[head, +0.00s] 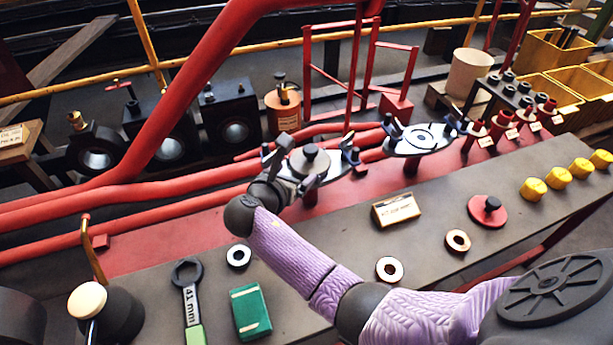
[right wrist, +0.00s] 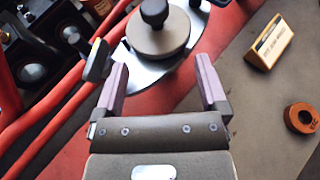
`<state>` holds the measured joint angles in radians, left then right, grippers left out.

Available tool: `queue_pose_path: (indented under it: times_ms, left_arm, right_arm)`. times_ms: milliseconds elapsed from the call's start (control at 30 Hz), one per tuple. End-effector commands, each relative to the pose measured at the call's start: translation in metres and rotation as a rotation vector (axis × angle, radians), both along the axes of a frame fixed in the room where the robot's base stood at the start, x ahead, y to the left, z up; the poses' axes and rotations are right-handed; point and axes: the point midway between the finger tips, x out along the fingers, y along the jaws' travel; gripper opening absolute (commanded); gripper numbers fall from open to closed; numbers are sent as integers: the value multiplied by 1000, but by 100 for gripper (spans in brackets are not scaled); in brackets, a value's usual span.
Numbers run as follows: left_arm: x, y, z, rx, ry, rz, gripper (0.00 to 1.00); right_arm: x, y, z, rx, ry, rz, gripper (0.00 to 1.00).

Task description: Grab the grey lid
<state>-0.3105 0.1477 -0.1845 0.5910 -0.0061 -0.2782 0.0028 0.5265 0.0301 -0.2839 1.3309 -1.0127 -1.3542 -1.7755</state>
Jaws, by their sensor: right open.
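The grey lid (head: 311,160) is a round disc with a dark knob, lying on a shiny plate on a red stand. In the right wrist view the grey lid (right wrist: 160,38) is at the top middle, just beyond the fingertips. My right gripper (head: 291,172) is at the near side of the lid, its fingers apart with nothing between them. In the right wrist view the right gripper (right wrist: 161,78) is open over the near part of the plate (right wrist: 150,82). My left gripper does not show.
A second plate (head: 419,139) stands to the right. The bench holds a red lid (head: 487,211), a label block (head: 397,210), several rings, a 41 mm spanner (head: 190,307) and a green box (head: 250,311). Red pipes (head: 150,205) run behind the bench.

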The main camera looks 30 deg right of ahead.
Motion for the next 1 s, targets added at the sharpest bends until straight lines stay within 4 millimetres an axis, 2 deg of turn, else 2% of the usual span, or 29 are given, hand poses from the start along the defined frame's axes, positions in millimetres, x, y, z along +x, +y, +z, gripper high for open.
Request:
queue_pose_path:
  times_ms: [167, 400, 533, 733, 767, 1000]
  left_arm:
    - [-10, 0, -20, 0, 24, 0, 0]
    - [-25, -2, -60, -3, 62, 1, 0]
    - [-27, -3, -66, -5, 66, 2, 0]
    - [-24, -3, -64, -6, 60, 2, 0]
    - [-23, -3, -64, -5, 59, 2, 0]
    - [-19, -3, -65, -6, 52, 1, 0]
  right_arm:
    - [14, -24, -14, -7, 3, -3, 93]
    - [44, -63, -34, -4, 6, -2, 93]
    - [51, -75, -34, -3, 4, -1, 93]
    - [52, -76, -29, -2, 1, 0, 93]
    - [52, -76, -29, -2, 1, 0, 88]
    - [52, -75, -29, -1, 2, 0, 38]
